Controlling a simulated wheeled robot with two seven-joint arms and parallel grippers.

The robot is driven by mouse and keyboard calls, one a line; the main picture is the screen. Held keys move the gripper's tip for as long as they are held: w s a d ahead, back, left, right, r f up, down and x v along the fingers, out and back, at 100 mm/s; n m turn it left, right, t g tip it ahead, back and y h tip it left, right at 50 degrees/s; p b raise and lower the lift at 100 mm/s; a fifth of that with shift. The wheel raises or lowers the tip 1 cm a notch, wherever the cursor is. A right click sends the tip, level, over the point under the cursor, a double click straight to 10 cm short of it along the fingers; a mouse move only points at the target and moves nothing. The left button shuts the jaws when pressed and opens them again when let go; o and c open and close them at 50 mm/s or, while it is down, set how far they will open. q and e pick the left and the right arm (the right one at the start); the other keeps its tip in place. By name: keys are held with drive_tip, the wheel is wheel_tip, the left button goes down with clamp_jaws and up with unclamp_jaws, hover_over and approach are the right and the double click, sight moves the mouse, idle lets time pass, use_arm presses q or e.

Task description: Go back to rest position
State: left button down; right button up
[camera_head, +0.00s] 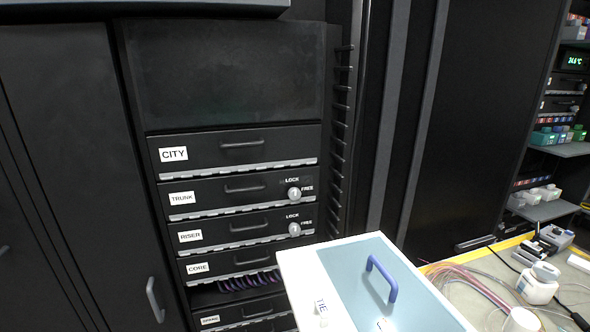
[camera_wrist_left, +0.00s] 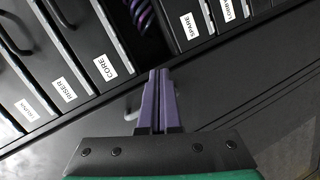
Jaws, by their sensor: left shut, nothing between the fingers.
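My left gripper (camera_wrist_left: 159,76) shows in the left wrist view, its two purple fingers closed together with nothing between them. Behind it are the drawer fronts of the black rack, with a CORE drawer (camera_wrist_left: 92,58) at left and a SPARE drawer (camera_wrist_left: 194,38) at right. Purple cables (camera_wrist_left: 142,20) show in the gap between them. I cannot tell whether the fingers touch the rack. Neither gripper shows in the head view, and my right gripper is in no view.
The rack (camera_head: 232,75) holds drawers labelled CITY, TRUNK, RISER and CORE, all looking closed. A white-edged blue panel with a blue handle (camera_head: 380,277) stands at front centre. A cluttered bench (camera_head: 468,272) with fibres and a white bottle (camera_head: 537,287) lies at right. Shelves (camera_head: 562,150) stand beyond.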

use_arm(q)
drive_tip(key=s+d+f+m+g+h, duration=0.1)
drive_tip(key=s+d+f+m+g, duration=0.2)
drive_tip(key=f, duration=0.4)
drive_tip(key=s+d+f+m+g+h, duration=0.1)
drive_tip(key=s+d+f+m, duration=0.15)
drive_tip(key=s+f, duration=0.35)
drive_tip(key=s+d+f+m+g+h, duration=0.1)
drive_tip(key=s+f+m+g, duration=0.2)
drive_tip(key=f, duration=0.6)
drive_tip(key=s+a+f+m+g, duration=0.1)
drive_tip(key=s+f+m+g, duration=0.2)
drive_tip(key=s, duration=0.8)
drive_tip(key=s+a+f+m+g, duration=0.2)
drive_tip(key=s+f+m, duration=0.5)
drive_tip(key=s, duration=0.5)
drive_tip(key=shift+f+g+y, duration=0.3)
drive_tip(key=shift+f+g, duration=0.35)
drive_tip(key=shift+g, duration=0.15)
drive_tip(key=shift+m, duration=0.25)
